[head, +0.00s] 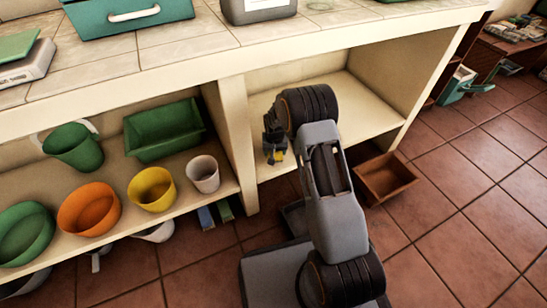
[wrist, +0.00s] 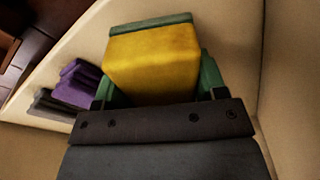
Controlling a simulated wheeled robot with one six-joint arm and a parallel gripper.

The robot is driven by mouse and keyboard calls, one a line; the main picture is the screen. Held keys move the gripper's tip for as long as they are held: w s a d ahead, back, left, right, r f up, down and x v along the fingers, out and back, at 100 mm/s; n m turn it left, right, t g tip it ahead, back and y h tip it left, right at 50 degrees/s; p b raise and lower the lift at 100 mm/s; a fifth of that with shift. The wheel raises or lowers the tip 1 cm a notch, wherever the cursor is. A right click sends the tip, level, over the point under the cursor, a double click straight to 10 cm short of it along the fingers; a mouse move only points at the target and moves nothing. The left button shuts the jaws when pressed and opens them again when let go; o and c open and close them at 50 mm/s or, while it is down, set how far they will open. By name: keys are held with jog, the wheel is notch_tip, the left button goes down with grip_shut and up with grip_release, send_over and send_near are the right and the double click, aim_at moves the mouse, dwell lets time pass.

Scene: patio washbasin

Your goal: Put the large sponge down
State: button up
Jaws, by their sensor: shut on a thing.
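The large sponge (wrist: 152,62) is a yellow block with a dark green layer along its far edge. My gripper (wrist: 157,84) is shut on it, with one green finger on each side in the wrist view. In the head view my gripper (head: 274,143) is inside the right-hand shelf bay (head: 375,112) under the counter. Only a small yellow patch of the sponge (head: 279,156) shows there. I cannot tell whether the sponge touches the shelf board.
A purple thing (wrist: 80,82) and a dark grey thing (wrist: 50,103) lie left of the sponge. The left bay holds a green bucket (head: 74,147), an orange bowl (head: 89,209) and a yellow pot (head: 153,189). A brown box (head: 385,179) stands on the floor.

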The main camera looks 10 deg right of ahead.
jog(key=shift+w+f, duration=0.15)
jog(key=shift+f, duration=0.1)
jog(key=shift+w+a+f+b, duration=0.1)
jog(key=shift+f+b, duration=1.15)
jog(key=shift+f, duration=0.3)
jog(key=shift+f, duration=0.2)
jog(key=o, duration=1.1)
jog(key=shift+c, duration=0.2)
jog(key=shift+r, duration=0.1)
